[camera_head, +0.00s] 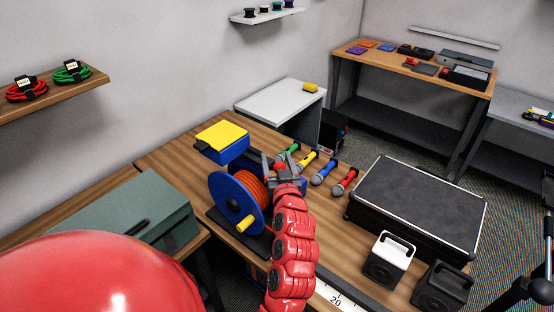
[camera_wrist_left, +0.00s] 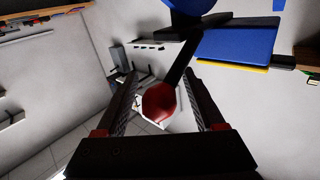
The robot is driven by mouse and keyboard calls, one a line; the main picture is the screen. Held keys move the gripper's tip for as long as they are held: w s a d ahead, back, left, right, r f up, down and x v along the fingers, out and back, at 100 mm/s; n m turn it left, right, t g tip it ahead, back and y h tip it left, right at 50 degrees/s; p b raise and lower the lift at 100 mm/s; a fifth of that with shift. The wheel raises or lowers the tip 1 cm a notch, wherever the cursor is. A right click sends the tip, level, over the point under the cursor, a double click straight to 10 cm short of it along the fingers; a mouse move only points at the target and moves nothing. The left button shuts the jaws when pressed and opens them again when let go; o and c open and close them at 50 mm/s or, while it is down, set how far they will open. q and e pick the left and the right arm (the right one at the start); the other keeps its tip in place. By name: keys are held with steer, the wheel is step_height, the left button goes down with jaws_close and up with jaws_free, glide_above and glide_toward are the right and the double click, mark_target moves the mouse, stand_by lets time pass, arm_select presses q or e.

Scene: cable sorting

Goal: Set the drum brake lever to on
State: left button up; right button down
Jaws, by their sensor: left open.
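The cable drum has a blue flange (camera_head: 232,204), orange cable (camera_head: 257,186) and a yellow handle (camera_head: 245,225). It stands on a dark base on the wooden bench. My left gripper (camera_head: 279,164) is at the drum's right side. In the left wrist view, the brake lever is a black bar with a red knob (camera_wrist_left: 160,103). The knob lies between the open fingers of the left gripper (camera_wrist_left: 158,98), with gaps visible on both sides. The right gripper is not in view.
A blue box with a yellow lid (camera_head: 222,134) stands behind the drum. Microphones, including a blue one (camera_head: 324,172), lie to the right. A black case (camera_head: 420,203) and a small speaker (camera_head: 388,262) are farther right. A grey-green case (camera_head: 128,208) is at left.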

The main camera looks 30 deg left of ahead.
arm_select(q)
steer(key=c, duration=1.1)
steer(key=shift+f, duration=0.1)
jaws_close()
steer(key=shift+f, duration=0.1)
